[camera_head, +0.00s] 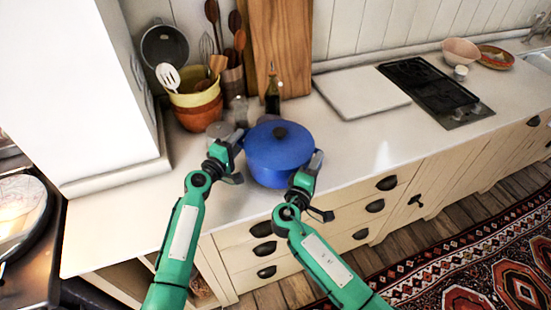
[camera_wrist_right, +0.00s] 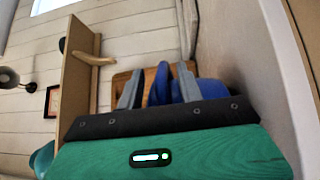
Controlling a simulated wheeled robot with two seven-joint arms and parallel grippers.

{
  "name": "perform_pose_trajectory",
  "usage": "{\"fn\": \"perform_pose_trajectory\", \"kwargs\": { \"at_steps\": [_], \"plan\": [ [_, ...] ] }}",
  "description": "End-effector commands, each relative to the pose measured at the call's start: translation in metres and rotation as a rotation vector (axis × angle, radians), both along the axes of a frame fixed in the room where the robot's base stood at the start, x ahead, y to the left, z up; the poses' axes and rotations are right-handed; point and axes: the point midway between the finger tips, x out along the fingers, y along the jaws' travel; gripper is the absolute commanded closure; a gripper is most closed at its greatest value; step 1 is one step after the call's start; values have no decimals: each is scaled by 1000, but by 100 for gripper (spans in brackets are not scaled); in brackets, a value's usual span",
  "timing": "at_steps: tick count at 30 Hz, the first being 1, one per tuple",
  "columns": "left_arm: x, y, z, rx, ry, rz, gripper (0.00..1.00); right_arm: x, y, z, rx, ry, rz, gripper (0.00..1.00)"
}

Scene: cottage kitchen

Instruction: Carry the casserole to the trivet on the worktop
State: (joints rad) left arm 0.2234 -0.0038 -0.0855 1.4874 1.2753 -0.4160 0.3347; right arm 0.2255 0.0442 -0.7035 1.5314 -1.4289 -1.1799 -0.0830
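The blue casserole (camera_head: 279,160) has its lid on, with a dark knob on top. It is upright at the front of the worktop (camera_head: 365,140); I cannot tell whether its base touches the surface. My left gripper (camera_head: 236,140) is at its left side, and its fingers are too small to read. My right gripper (camera_head: 314,163) is at its front right side. In the right wrist view its two fingers (camera_wrist_right: 158,85) stand apart, with part of the blue casserole (camera_wrist_right: 212,92) between and beside them; the handle is hard to make out. I cannot make out a trivet.
A pale square slab (camera_head: 360,91) lies behind and right, beside the black hob (camera_head: 432,88). An oil bottle (camera_head: 272,92), a glass jar (camera_head: 239,110), stacked bowls (camera_head: 198,112) and a wooden board (camera_head: 280,45) stand behind the casserole. The worktop right of the casserole is clear.

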Motion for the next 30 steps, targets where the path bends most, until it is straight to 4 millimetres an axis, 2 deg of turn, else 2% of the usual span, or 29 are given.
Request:
{"fn": "perform_pose_trajectory", "kwargs": {
  "at_steps": [9,15,23,26,30],
  "plan": [
    [-57,29,-1,3,1,0,64,0,0,0,0,0,0,64],
    [-84,44,-1,3,1,1,64,0,0,0,0,0,0,64],
    [-96,50,0,0,-1,1,64,-5,3,-1,0,1,1,64],
    [-96,50,0,0,-1,0,64,-16,9,-3,1,2,1,64],
    [-96,50,0,0,-1,0,64,-42,22,-5,3,3,2,64]
  ]
}}
